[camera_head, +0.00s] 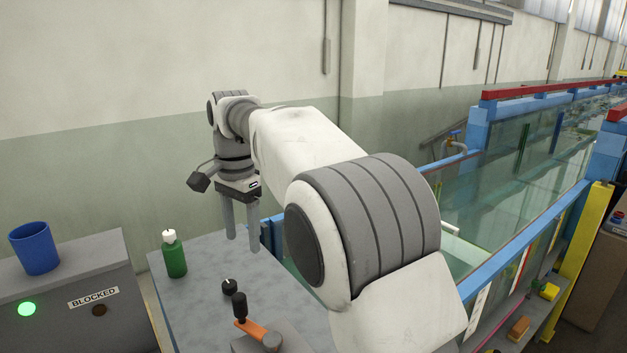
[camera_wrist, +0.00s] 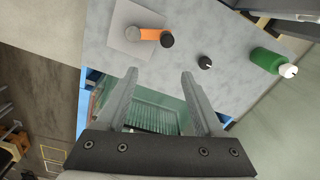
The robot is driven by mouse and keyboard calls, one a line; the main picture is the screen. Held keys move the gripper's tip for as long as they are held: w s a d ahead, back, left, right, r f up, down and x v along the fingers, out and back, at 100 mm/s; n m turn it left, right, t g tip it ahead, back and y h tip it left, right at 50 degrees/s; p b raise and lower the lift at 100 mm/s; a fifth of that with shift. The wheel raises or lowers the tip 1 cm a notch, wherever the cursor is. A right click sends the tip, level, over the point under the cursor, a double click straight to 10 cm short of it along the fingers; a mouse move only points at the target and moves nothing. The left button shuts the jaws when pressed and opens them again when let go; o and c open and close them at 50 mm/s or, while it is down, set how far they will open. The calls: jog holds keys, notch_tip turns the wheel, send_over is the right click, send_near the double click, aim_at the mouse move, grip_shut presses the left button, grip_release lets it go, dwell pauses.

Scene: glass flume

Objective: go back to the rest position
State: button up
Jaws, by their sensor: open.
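My gripper (camera_head: 242,222) hangs fingers-down above the far right part of the grey table (camera_head: 200,271). Its two fingers are apart with nothing between them. In the wrist view my gripper (camera_wrist: 159,78) also shows open and empty, with the table's edge and the glass flume's water (camera_wrist: 150,112) behind the fingers. My own white and grey arm covers the middle of the head view and hides part of the table and flume.
On the table are a green bottle (camera_head: 174,257) with a white cap, a black knob (camera_head: 230,287) and an orange lever (camera_head: 257,332) with a black handle. A blue cup (camera_head: 35,247) stands on a grey cabinet (camera_head: 75,310) marked BLOCKED, its green light lit. The flume (camera_head: 520,180) runs back right.

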jog(key=s+d+r+n+t+y, duration=0.1)
jog(key=s+d+r, duration=0.25)
jog(key=d, duration=0.65)
jog(key=s+d+r+n+t, duration=0.2)
jog(key=s+d, duration=0.3)
jog(key=d, duration=0.5)
jog(key=s+d+f+n+t+b, duration=0.1)
jog(key=s+d+f, duration=0.3)
jog(key=s+d, duration=0.2)
jog(key=s+d+f+n+t+h, duration=0.1)
jog(key=s+d+f, duration=0.4)
jog(key=s, duration=0.5)
jog(key=shift+d+f+n+b, duration=0.35)
jog(key=shift+d+n, duration=0.1)
jog(key=shift+n, duration=0.25)
dwell(1.7)
